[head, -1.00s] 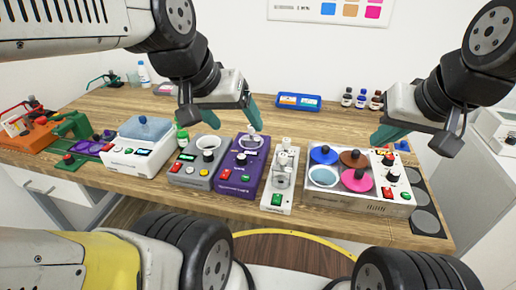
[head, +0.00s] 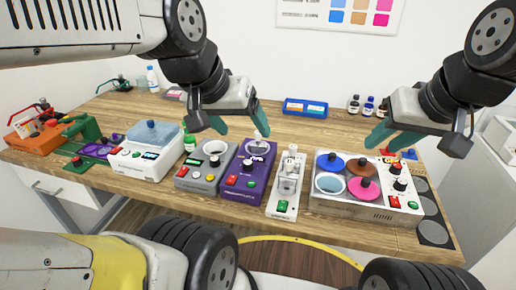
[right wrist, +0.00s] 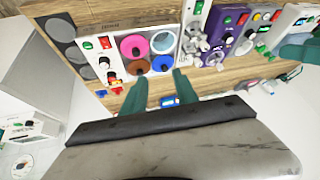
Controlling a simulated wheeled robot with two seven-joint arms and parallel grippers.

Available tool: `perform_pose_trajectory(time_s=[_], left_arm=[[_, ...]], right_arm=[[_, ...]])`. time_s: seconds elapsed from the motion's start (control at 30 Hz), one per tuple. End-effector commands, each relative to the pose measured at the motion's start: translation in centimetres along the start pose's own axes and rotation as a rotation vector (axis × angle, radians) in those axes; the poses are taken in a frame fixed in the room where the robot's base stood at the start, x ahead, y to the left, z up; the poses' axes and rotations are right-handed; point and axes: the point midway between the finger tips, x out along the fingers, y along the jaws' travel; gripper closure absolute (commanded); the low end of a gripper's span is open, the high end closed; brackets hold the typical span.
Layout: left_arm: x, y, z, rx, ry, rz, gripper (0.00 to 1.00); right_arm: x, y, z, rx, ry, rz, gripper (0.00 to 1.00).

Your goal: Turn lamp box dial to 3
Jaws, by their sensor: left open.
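No label readable here says which unit is the lamp box. The likeliest is the pale box (head: 345,210) at the right of the bench, with blue, brown, light blue and pink round tops. The dial settings are too small to read. The box also shows in the right wrist view (right wrist: 122,22). My right gripper (head: 392,142) is open and empty above its back right part. My left gripper (head: 240,124) is open and empty above the grey and purple units.
Left of the box stand a white narrow unit (head: 285,185), a purple unit (head: 242,188), a grey unit (head: 192,178) and a white unit with a blue lid (head: 147,163). A blue tray (head: 306,107) and small bottles (head: 368,107) stand behind. Dark round pads (head: 433,232) lie at the right.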

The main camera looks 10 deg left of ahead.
Motion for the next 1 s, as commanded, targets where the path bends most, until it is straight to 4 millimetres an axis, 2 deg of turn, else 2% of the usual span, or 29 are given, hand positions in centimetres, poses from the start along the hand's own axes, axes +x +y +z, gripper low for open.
perform_pose_trajectory(time_s=[0.07, 0.27, 0.4, 0.5, 0.63, 0.8, 0.9, 1.0], left_arm=[[0.0, 0.0, 0.0, 0.000, 0.000, 0.000, 0.24], [0.0, 0.0, 0.0, 0.000, 0.000, 0.000, 0.24], [0.0, 0.0, 0.0, 0.000, 0.000, 0.000, 0.24], [0.0, 0.0, 0.0, 0.000, 0.000, 0.000, 0.24], [0.0, 0.0, 0.0, 0.000, 0.000, 0.000, 0.24], [0.0, 0.0, 0.0, 0.000, 0.000, 0.000, 0.24], [0.0, 0.0, 0.0, 0.000, 0.000, 0.000, 0.24], [0.0, 0.0, 0.0, 0.000, 0.000, 0.000, 0.24]], right_arm=[[0.8, -1.0, -1.4, -0.114, -0.045, -0.022, 0.49], [4.3, -5.2, -6.0, -0.560, -0.179, -0.106, 0.49], [7.8, -9.3, -8.4, -0.889, -0.265, -0.178, 0.49], [10.7, -12.7, -9.5, -1.126, -0.322, -0.235, 0.49], [14.8, -17.4, -9.8, -1.429, -0.394, -0.316, 0.49], [19.4, -22.8, -8.8, -1.755, -0.467, -0.413, 0.49], [21.1, -24.8, -8.1, -1.876, -0.493, -0.453, 0.49], [22.0, -25.8, -7.6, -1.943, -0.506, -0.475, 0.49]])
